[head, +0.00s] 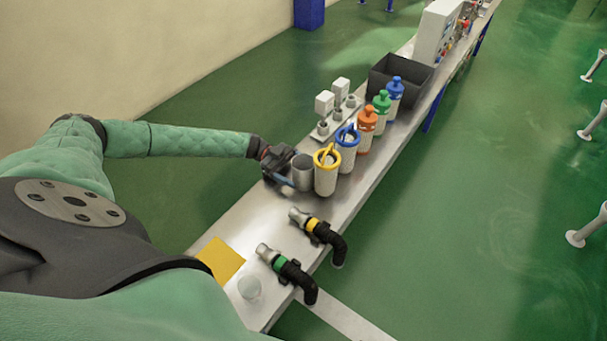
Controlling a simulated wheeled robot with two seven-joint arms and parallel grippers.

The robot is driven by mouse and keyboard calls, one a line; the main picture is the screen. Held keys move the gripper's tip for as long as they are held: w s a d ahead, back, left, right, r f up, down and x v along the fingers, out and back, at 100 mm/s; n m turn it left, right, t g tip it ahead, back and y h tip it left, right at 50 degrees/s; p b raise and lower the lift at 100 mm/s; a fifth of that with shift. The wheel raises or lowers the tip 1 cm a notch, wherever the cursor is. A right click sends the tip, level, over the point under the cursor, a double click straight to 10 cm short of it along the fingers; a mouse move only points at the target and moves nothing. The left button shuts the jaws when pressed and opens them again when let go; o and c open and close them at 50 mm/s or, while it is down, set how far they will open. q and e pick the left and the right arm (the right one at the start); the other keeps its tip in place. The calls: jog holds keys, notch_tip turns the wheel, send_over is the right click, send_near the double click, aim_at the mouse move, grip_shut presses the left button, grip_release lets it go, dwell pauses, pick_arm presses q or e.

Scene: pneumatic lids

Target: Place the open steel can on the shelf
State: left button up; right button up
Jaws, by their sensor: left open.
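The open steel can (303,173) is a plain grey cylinder standing upright on the long steel bench (355,195), just left of a white can with a yellow lid ring. My left gripper (291,171) reaches in from the left and is open at the can's left side. One blue-grey finger shows low beside the can; I cannot tell whether it touches. The far finger is partly hidden. My right gripper is out of view. I cannot clearly make out which surface is the shelf.
White cans with yellow (326,171) and blue (347,148) rings stand close right of the steel can. Orange, green and blue bottles and a dark bin (401,77) follow. Two black hoses (295,275), a yellow sheet (220,260) and a clear cup (249,287) lie nearer.

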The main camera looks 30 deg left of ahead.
pick_arm(q)
jog(key=c, duration=1.2)
